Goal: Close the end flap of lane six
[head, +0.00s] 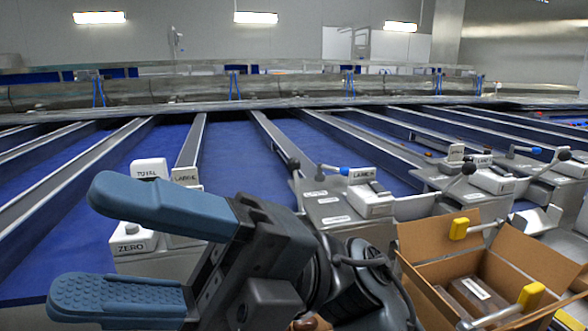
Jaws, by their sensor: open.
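My gripper (80,245) is in the left foreground. Its two blue fingers are spread well apart, with nothing held between them. Behind it run several blue lanes (245,165) split by metal dividers. No lane number is legible, so I cannot tell which lane is six. A black ball-knob lever (294,163) stands at a lane-end unit right of my gripper, and another (468,169) stands further right. A curved metal plate (414,206) sits between these units; I cannot tell whether it is an end flap. My gripper touches no lever. My arm hides part of the lane ends.
A white ZERO button box (133,238) and TOTAL box (149,169) stand just behind my gripper. An open cardboard box (432,262) with dark packs is at the lower right, beside yellow-ended arms (459,228).

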